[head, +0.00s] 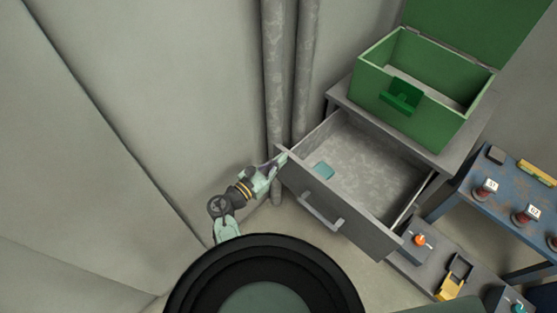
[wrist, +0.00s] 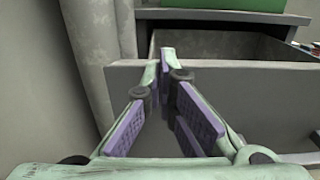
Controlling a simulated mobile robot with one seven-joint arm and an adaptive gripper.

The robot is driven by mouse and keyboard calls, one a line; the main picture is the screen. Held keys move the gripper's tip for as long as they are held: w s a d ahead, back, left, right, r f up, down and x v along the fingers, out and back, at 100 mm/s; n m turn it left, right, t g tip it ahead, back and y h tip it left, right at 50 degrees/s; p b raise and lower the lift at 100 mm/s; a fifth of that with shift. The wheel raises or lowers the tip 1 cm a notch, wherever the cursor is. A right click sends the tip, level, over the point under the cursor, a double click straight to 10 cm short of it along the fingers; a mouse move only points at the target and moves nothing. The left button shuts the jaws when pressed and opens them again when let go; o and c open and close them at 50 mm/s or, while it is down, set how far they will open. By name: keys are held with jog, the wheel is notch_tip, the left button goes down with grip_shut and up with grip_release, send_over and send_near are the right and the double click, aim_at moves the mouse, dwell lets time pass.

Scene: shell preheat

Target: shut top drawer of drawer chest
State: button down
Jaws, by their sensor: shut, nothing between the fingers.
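The grey drawer chest (head: 433,157) stands at the right with its top drawer (head: 338,217) pulled far out. The drawer front has a bar handle (head: 309,209) on its outer face. A small teal piece (head: 323,170) lies inside the drawer. My gripper (head: 281,157) is at the left end of the drawer front, near its upper edge. In the wrist view, my gripper (wrist: 167,55) has its fingertips together with nothing between them, in front of the drawer front (wrist: 240,95). I cannot tell whether the tips touch it.
An open green box (head: 412,112) sits on top of the chest. Grey pipes (head: 277,75) run up the wall close behind my gripper. A blue table (head: 500,205) and a low grey surface with small items (head: 418,267) stand at the right.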

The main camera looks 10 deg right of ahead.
jog(key=b+x, duration=0.3)
jog(key=x, duration=2.1)
jog(key=shift+w+d, duration=0.25)
jog(key=shift+a, duration=0.1)
